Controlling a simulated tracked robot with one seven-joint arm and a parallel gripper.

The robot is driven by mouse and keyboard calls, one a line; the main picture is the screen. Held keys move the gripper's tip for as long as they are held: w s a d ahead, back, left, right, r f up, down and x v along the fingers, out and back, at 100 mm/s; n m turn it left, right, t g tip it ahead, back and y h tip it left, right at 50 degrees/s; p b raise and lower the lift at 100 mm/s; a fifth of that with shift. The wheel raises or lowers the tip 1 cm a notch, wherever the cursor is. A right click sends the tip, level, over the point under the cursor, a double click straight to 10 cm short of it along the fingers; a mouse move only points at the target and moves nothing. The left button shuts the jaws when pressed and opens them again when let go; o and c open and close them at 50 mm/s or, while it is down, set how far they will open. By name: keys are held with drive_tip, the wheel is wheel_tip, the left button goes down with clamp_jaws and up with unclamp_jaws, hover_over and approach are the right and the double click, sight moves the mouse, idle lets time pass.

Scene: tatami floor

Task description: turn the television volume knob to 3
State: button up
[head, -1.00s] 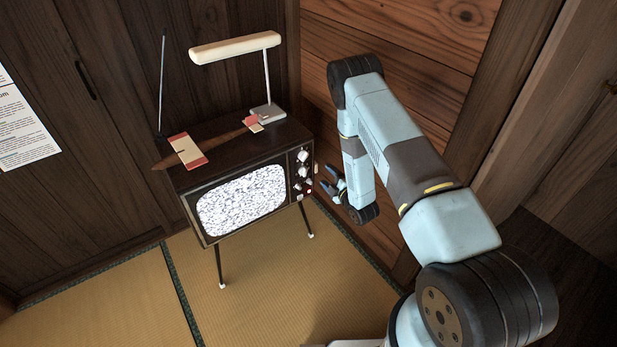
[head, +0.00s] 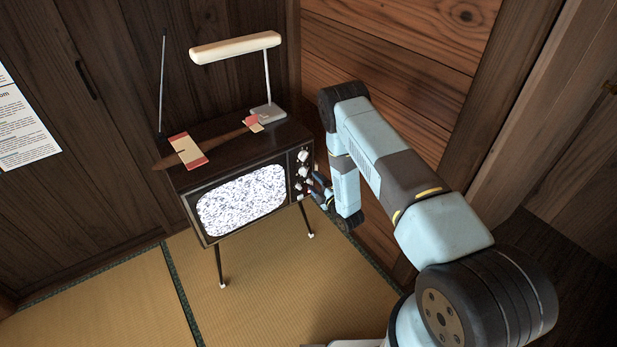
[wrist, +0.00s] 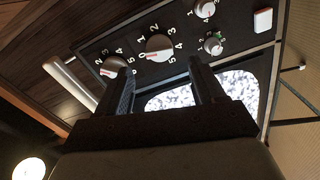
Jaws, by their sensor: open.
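The television (head: 242,200) stands on thin legs with a static-filled screen and a column of knobs on its right side. In the wrist view, a large pale knob (wrist: 158,46) has numbers around it, and its red mark points near 0. A second large numbered knob (wrist: 113,66) is to its left, partly behind a finger. Two small knobs (wrist: 204,8) (wrist: 213,45) lie to the right. I cannot read which is volume. My gripper (head: 317,186) is open and empty just in front of the panel; its fingers (wrist: 160,68) straddle the view below the middle knob.
A lamp (head: 236,47), an antenna (head: 162,85) and a red-and-cream item (head: 188,150) stand or lie on top of the television. A wooden wall (head: 400,60) is close on the right. The tatami (head: 270,285) in front is clear.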

sight(306, 173)
drive_tip(key=shift+x, duration=2.65)
drive_tip(key=c, duration=1.1)
